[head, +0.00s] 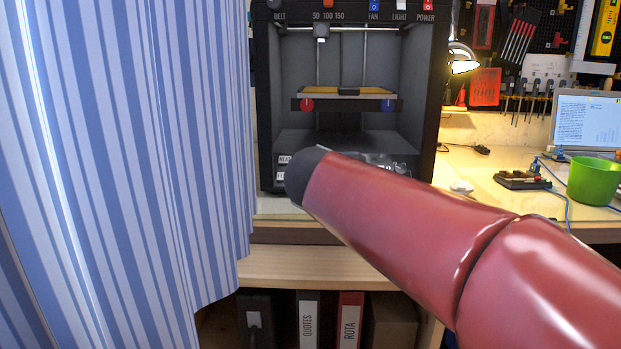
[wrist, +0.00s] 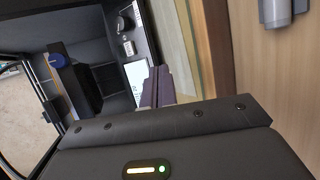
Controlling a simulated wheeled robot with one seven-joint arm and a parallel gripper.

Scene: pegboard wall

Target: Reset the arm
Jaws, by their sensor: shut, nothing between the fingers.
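My red arm (head: 400,215) reaches from the lower right of the head view toward the middle. Its dark end (head: 302,174) stands in front of the lower front of a black 3D printer. The fingers do not show in the head view. In the wrist view my gripper (wrist: 157,86) is shut, with its dark fingers together and nothing between them. The fingers point toward the printer's front edge, near its small lit display (wrist: 136,72). I cannot tell whether they touch it.
The printer (head: 262,100) stands on a wooden bench. A blue striped curtain (head: 120,150) fills the left. Binders (head: 309,322) stand on a shelf below. To the right are a green pot (head: 594,181), a circuit board (head: 522,180), a laptop (head: 588,120) and a lit lamp (head: 462,60).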

